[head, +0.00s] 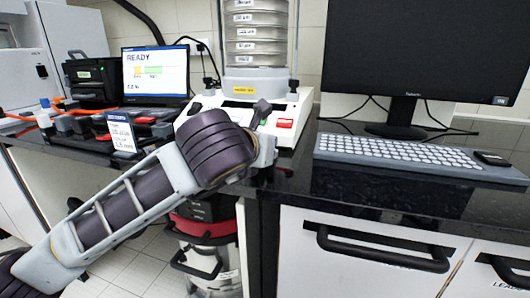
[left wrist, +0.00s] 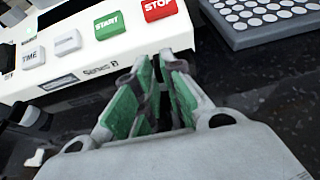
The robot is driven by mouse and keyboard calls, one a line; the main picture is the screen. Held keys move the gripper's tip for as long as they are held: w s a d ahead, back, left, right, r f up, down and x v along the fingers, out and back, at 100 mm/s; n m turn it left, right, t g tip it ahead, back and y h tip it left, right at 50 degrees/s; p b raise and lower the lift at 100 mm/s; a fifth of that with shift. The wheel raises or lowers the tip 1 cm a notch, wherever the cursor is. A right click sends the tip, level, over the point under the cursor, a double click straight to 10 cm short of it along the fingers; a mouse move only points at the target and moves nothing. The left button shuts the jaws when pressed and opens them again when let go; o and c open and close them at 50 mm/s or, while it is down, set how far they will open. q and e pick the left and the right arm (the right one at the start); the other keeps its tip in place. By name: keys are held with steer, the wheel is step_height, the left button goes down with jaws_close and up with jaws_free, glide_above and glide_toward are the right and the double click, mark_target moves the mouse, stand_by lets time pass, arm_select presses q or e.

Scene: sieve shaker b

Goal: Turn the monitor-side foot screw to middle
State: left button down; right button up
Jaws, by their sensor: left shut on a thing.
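The white sieve shaker (head: 303,112) stands on the black bench, with its stack of sieves on top. Its front panel (left wrist: 100,45) with the START and STOP buttons shows in the left wrist view. My left gripper (left wrist: 165,65) is at the shaker's front corner on the monitor side. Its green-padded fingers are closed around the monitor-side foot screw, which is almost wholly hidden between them. The screw's turn position cannot be read. The other front foot (left wrist: 32,117) shows dark at the left. In the head view my wrist covers most of the gripper (head: 264,128). My right gripper is out of view.
The monitor (head: 425,50) and keyboard (head: 400,153) stand to the right of the shaker. A laptop (head: 155,72) reading READY and a small label stand (head: 121,131) are at the left. Bare black bench top lies in front of the keyboard.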

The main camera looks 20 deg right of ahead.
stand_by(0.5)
arm_select(q)
steer(key=c, duration=1.5)
jaws_free()
steer(key=shift+s, duration=0.1)
steer(key=shift+v, duration=5.9)
